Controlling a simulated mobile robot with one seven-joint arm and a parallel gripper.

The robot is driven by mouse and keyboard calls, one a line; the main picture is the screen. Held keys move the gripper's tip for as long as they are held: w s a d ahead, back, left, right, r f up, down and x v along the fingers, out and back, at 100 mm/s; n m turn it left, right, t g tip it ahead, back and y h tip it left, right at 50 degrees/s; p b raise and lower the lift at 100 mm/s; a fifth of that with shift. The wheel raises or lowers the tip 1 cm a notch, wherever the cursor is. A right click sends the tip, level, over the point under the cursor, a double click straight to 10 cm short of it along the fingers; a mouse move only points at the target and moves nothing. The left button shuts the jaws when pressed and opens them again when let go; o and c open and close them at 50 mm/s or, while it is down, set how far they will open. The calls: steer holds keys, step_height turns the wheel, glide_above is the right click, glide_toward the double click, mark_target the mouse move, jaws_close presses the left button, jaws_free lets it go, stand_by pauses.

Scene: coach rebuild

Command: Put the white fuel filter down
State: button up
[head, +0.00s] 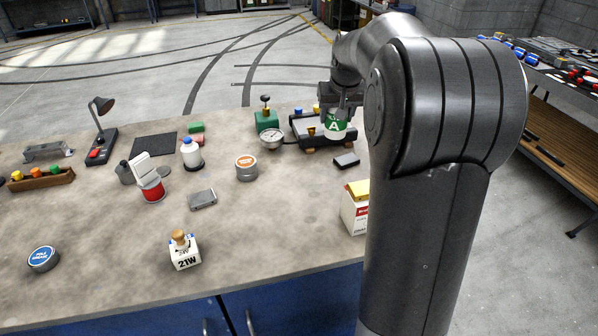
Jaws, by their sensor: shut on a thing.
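The white fuel filter (335,133), as I take the white round thing with a green face marked "A" to be, is in my gripper (339,108). My gripper is shut on its upper part and points down. The filter hangs at the right part of a low black stand (301,128) at the back right of the table. I cannot tell whether its underside touches anything. My arm hides the table to the right of it.
A dial gauge (271,138) and green block (267,121) stand left of the stand. A small black box (346,160) lies in front. The table's (290,220) front middle is clear.

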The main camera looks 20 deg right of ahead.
mark_target(339, 131)
steer(key=shift+s+d, duration=0.5)
steer(key=shift+d, duration=0.2)
steer(key=f, duration=0.4)
steer(key=shift+w+a+f, duration=0.15)
steer(key=shift+a+f, duration=0.05)
steer(key=shift+w+a+f, duration=0.1)
steer(key=shift+f, duration=0.25)
steer(key=shift+w+a+f, duration=1.1)
steer(key=shift+a+f, duration=0.45)
steer(key=shift+f, duration=0.3)
steer(key=shift+w+a+f, duration=1.1)
steer(key=shift+a+f, duration=0.45)
steer(key=shift+f, duration=0.25)
steer(key=shift+w+a+f, duration=1.1)
steer(key=shift+a+f, duration=0.45)
steer(key=shift+f, duration=0.3)
steer(key=shift+f, duration=0.15)
steer(key=o, duration=1.2)
